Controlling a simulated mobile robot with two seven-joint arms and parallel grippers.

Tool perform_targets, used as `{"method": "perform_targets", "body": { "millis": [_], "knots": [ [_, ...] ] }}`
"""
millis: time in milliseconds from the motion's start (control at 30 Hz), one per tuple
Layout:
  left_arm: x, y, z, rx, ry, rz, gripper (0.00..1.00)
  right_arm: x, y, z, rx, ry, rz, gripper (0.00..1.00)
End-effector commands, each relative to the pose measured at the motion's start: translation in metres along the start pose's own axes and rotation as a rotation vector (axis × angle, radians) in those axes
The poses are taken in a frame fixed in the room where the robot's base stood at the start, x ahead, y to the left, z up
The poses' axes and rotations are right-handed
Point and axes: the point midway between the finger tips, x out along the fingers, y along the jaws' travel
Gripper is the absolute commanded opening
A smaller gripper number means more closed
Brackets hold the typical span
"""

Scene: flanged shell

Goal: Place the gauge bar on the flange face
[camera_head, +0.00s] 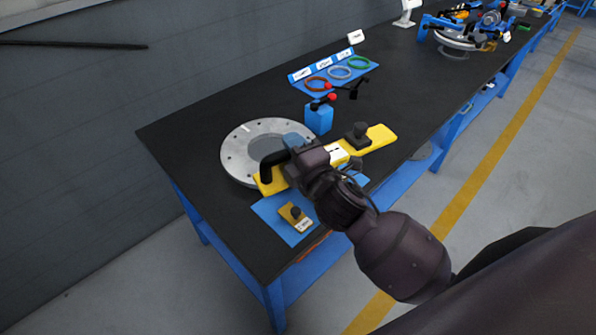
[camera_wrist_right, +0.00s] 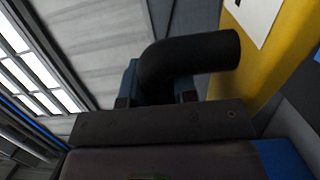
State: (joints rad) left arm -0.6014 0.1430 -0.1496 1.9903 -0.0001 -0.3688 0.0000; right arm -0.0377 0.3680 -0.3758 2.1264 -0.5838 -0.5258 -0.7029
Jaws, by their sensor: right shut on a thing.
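The gauge bar (camera_head: 380,138) is a long yellow bar with a white label, a black bent handle at its left end and a dark block towards its right end. In the right wrist view, the yellow bar (camera_wrist_right: 262,50) stands at the upper right with the handle reaching to the jaws. My right gripper (camera_head: 288,152) is shut on this handle. The flange (camera_head: 237,144) is a grey metal ring with bolt holes, lying on the black bench. The bar's left end overlaps the flange's near edge; I cannot tell whether they touch. My left gripper is not in view.
A blue mat (camera_head: 269,209) with a small yellow block (camera_head: 295,217) lies near the front edge. Behind the bar stand a blue block (camera_head: 319,118) with a red-tipped tool and a blue tray (camera_head: 338,88) of coloured rings. The bench's left end (camera_head: 178,135) is clear.

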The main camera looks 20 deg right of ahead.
Motion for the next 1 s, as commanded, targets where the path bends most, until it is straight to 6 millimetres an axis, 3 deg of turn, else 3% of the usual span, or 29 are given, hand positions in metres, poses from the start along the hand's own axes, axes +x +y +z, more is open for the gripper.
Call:
{"method": "perform_targets", "body": {
  "millis": [33,300,567,667,1000],
  "knots": [
    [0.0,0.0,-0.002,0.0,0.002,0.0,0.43,0.012,0.013,-0.003,-0.009,0.036,0.013,0.0],
    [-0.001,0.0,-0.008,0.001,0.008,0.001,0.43,0.056,0.053,-0.013,-0.013,0.181,0.003,0.0],
    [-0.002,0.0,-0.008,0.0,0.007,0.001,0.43,0.074,0.071,-0.015,-0.019,0.233,-0.011,0.0],
    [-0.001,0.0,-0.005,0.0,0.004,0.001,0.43,0.075,0.063,-0.015,-0.017,0.236,-0.016,0.0],
    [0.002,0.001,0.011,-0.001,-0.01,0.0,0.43,0.074,-0.004,-0.014,-0.014,0.235,-0.018,0.0]
  ]
}}
